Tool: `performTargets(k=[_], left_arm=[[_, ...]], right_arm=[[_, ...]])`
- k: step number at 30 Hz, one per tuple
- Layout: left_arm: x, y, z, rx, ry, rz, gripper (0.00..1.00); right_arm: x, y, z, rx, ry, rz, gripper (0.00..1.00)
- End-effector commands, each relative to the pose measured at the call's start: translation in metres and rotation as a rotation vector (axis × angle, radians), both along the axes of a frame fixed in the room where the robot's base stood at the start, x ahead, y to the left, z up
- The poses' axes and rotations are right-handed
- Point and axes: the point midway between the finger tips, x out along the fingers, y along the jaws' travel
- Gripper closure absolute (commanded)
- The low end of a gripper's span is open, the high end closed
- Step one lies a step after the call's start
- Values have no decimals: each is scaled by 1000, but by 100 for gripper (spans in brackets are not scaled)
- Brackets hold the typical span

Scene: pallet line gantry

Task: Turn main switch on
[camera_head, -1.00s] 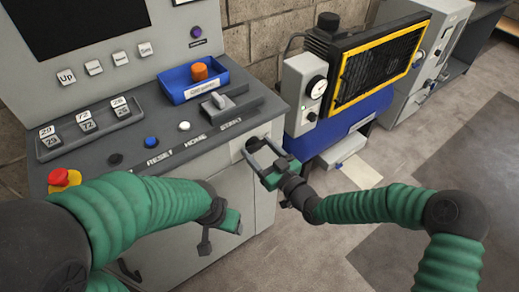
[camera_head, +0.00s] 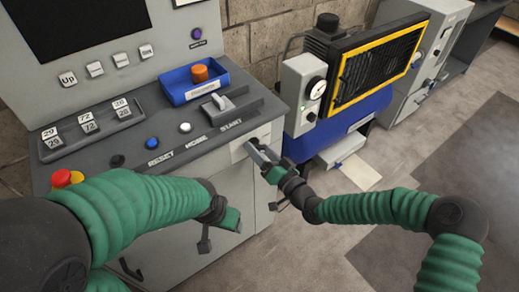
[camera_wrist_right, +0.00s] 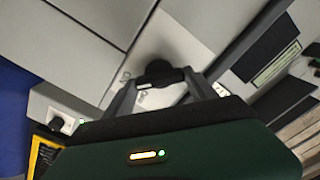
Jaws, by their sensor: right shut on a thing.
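The main switch is a black rotary knob (camera_wrist_right: 160,72) on a light plate with small markings, seen in the right wrist view. My right gripper, also in the right wrist view (camera_wrist_right: 160,85), is shut on the knob with one finger on each side.

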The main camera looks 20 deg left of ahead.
Motion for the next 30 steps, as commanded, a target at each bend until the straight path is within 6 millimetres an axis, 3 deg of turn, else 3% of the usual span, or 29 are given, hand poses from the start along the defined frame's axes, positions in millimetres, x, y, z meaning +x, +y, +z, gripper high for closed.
performTargets(k=[18, 30], left_arm=[[0, 0, 0, 0, 0, 0, 30], [0, 0, -3, 0, 0, 0, 30]], right_arm=[[5, -4, -3, 354, 449, -9, 75], [5, -4, -5, 499, 638, -9, 75]])
